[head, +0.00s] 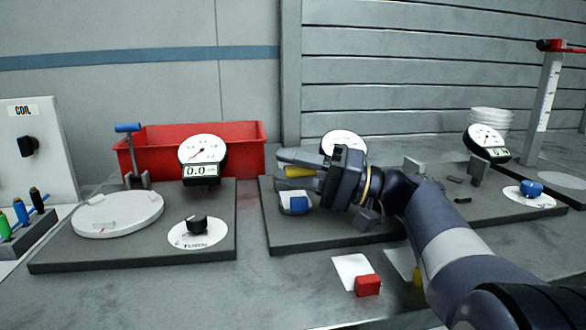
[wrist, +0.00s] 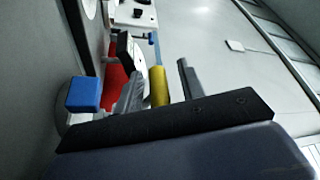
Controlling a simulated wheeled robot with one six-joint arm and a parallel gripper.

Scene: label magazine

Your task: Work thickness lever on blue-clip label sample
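My gripper (head: 283,170) is over the middle gauge station, its fingers pointing left. A yellow cylinder, apparently a lever handle (head: 299,171), lies between the fingers. In the wrist view the yellow handle (wrist: 158,87) has a visible gap to the right finger, so the gripper looks open around it. The middle gauge (head: 343,143) is mostly hidden behind my gripper. A blue block (head: 299,205) sits below the fingers over something white; it also shows in the wrist view (wrist: 84,94). I cannot tell whether it is a clip or a knob.
The left station has a blue-handled lever (head: 128,128), a gauge reading 0.0 (head: 202,158) and a black knob (head: 196,224). A red bin (head: 245,148) stands behind. A red-clip label (head: 367,285) lies in front. The right station has a gauge (head: 487,142) and blue knob (head: 532,188).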

